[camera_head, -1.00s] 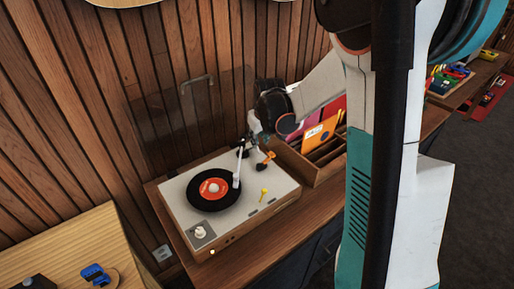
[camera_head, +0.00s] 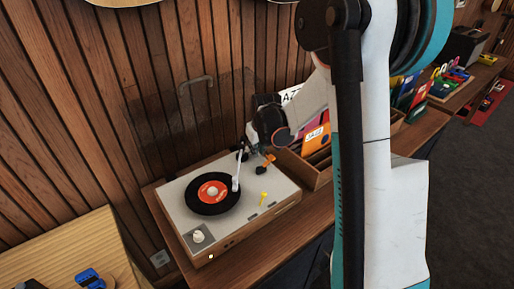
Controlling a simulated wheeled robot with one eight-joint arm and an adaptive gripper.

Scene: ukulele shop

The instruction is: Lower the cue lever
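The turntable (camera_head: 178,205) is a pale deck in a wooden case on the counter. A black record (camera_head: 203,206) with a red label lies on its platter. The pale tonearm (camera_head: 237,172) reaches over the record's right edge; I cannot tell whether its tip touches. A small orange-and-dark lever (camera_head: 267,161) stands behind right of the tonearm, and a small yellow lever (camera_head: 263,196) is nearer the front. I cannot tell for sure which is the cue lever. My gripper (camera_head: 252,134) is above the deck's back right corner, near the orange piece. Its fingers are mostly hidden by my dark wrist.
A clear raised lid (camera_head: 190,115) stands behind the deck, close to my gripper. A wooden bin of record sleeves (camera_head: 315,136) stands just right of the turntable. A lighter wooden table (camera_head: 70,245) is at front left. My arm covers much of the right.

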